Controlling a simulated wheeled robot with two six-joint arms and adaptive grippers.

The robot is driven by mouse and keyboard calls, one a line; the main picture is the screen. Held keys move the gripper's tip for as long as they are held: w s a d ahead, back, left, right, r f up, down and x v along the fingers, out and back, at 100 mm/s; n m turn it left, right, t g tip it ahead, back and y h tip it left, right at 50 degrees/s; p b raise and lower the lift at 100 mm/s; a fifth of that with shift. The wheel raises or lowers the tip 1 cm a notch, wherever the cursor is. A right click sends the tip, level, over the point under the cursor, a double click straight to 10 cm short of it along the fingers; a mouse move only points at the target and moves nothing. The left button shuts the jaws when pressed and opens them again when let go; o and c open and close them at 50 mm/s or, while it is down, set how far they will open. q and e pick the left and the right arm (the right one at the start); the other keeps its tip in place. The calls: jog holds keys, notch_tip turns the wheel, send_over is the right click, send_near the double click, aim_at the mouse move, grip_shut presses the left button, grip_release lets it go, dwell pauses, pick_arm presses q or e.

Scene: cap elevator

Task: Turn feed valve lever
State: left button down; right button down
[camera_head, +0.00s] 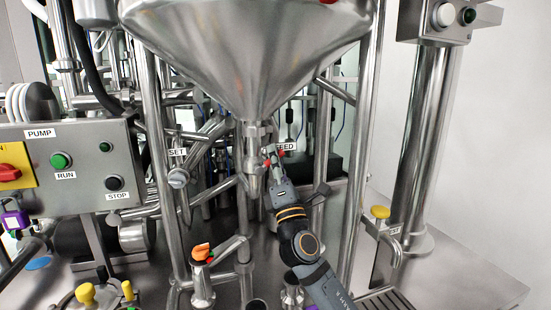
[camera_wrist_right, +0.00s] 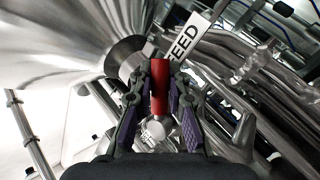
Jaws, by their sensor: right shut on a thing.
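The feed valve lever is a red handle (camera_wrist_right: 160,88) standing between the fingers of my right gripper (camera_wrist_right: 160,100) in the right wrist view. The gripper is shut on it. In the head view my right gripper (camera_head: 273,170) reaches up to the valve below the steel hopper (camera_head: 250,60), and only a little red shows at its fingertips. A white FEED label (camera_head: 286,146) is just behind the gripper; the label (camera_wrist_right: 183,47) also shows beside the handle in the wrist view. My left gripper is not clearly in view.
A panel with PUMP, RUN and STOP controls (camera_head: 75,165) stands at the left. An orange-handled valve (camera_head: 201,252) is at the lower middle. A yellow knob (camera_head: 380,212) is at the right. Steel pipes crowd around the valve. The deck (camera_head: 470,280) at lower right is mostly clear.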

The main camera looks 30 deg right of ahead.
jog(key=c, duration=1.3)
grip_release()
jog(key=v, duration=1.2)
